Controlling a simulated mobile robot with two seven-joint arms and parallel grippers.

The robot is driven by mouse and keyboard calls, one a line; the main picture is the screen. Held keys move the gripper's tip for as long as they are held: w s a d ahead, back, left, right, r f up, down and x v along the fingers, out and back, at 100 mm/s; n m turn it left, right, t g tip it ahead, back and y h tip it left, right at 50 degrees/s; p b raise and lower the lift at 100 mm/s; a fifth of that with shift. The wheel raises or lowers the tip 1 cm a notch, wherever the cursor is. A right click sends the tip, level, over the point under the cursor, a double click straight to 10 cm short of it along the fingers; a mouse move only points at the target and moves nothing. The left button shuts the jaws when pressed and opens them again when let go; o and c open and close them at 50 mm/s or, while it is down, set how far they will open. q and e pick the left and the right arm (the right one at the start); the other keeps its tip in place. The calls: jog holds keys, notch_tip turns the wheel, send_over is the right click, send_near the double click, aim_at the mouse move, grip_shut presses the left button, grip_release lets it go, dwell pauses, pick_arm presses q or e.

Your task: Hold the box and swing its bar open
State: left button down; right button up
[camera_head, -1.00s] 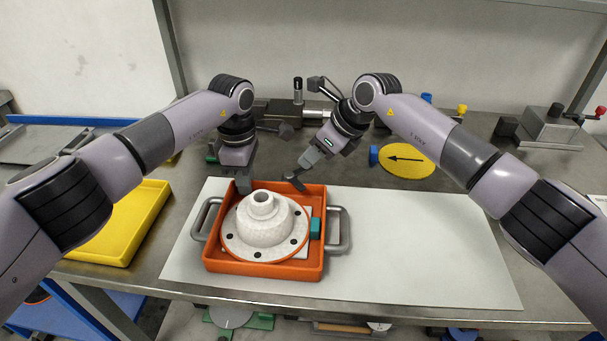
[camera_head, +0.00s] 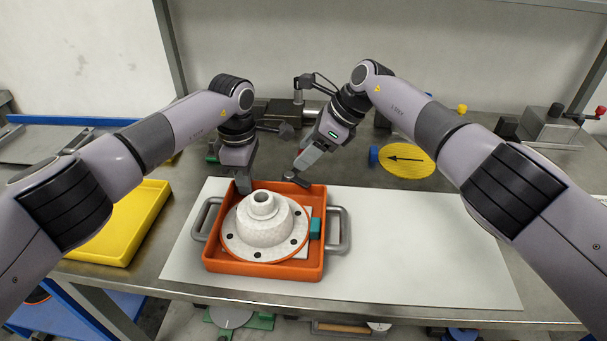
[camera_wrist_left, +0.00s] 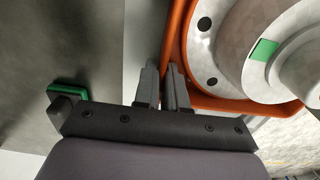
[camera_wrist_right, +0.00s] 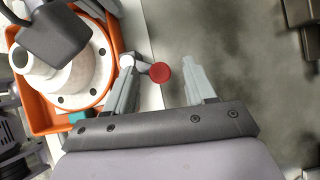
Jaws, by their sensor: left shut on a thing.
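The orange box (camera_head: 263,268) stands on the white sheet, with a white flanged part (camera_head: 262,225) in it and a grey handle on each side. My left gripper (camera_head: 243,184) is at its back left; in the left wrist view its fingers (camera_wrist_left: 163,78) are shut on the box wall (camera_wrist_left: 180,35). My right gripper (camera_head: 303,168) is at the box's back right corner. In the right wrist view its fingers (camera_wrist_right: 160,72) are apart.
A teal block (camera_head: 315,227) sits at the box's right wall. A yellow tray (camera_head: 128,225) stands to the left. A yellow disc with a black arrow (camera_head: 408,171) lies behind on the right. The white sheet (camera_head: 430,250) is clear to the right.

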jog(key=shift+d+r, duration=0.1)
jog(key=v, duration=1.1)
jog(key=shift+d+r, duration=0.25)
jog(key=shift+r, duration=0.05)
jog(key=shift+c, duration=0.3)
jog(key=shift+s+f, duration=0.1)
jog(key=shift+c, duration=0.9)
jog(key=shift+w+a+f+m+t+h, duration=0.2)
jog(key=shift+a+f+m+t, duration=0.25)
jog(key=shift+a+f+m, duration=0.9)
jog(key=shift+w+a+f+m+t+h, duration=0.15)
jog(key=shift+a+f+m+t, duration=0.55)
jog(key=shift+f, duration=1.2)
jog(key=shift+w+a+f+m+t+h, duration=0.1)
jog(key=shift+a+f+m+t+h, duration=0.3)
jog(key=shift+a+f, duration=1.1)
jog(key=shift+d+f, duration=0.15)
